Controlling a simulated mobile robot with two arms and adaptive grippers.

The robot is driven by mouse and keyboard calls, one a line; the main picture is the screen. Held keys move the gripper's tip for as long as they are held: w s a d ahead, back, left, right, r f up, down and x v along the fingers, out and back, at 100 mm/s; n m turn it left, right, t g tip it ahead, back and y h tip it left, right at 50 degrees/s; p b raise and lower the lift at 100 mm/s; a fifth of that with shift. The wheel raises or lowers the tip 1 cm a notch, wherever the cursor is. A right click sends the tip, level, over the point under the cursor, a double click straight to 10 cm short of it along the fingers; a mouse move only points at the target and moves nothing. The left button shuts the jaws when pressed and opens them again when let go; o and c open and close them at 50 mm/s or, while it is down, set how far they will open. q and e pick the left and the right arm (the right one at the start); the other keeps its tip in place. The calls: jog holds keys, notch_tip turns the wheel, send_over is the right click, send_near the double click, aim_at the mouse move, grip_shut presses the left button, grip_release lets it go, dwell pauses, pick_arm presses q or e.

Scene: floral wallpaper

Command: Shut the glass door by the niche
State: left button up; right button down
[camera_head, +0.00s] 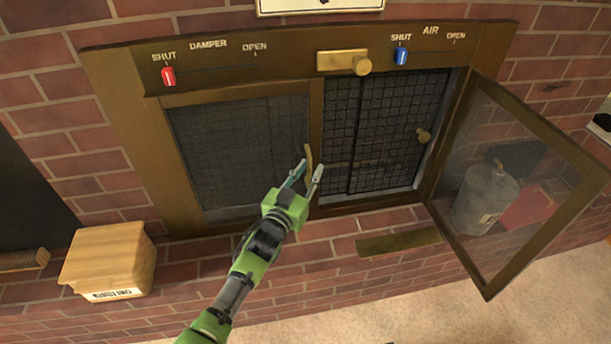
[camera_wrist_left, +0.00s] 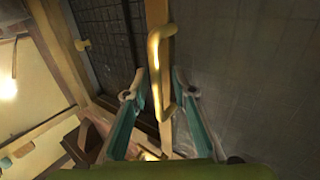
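The brass-framed fireplace has two glass doors. The left glass door (camera_head: 240,150) lies flat in the frame, shut or nearly so. My left gripper (camera_head: 309,170) is open at the left door's curved brass handle (camera_head: 308,157). In the left wrist view the handle (camera_wrist_left: 157,50) runs between the two spread fingers (camera_wrist_left: 158,95); contact cannot be told. My right gripper is out of view.
A grey canister (camera_head: 484,200) shows through the open door's glass. A red slider (camera_head: 168,77) and a blue slider (camera_head: 401,56) sit above the doors. A wooden box (camera_head: 108,258) is at lower left, beside a dark recess (camera_head: 25,195). Floor at lower right is clear.

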pick_arm(q)
jog(key=v, duration=1.2)
jog(key=shift+a+f, duration=0.1)
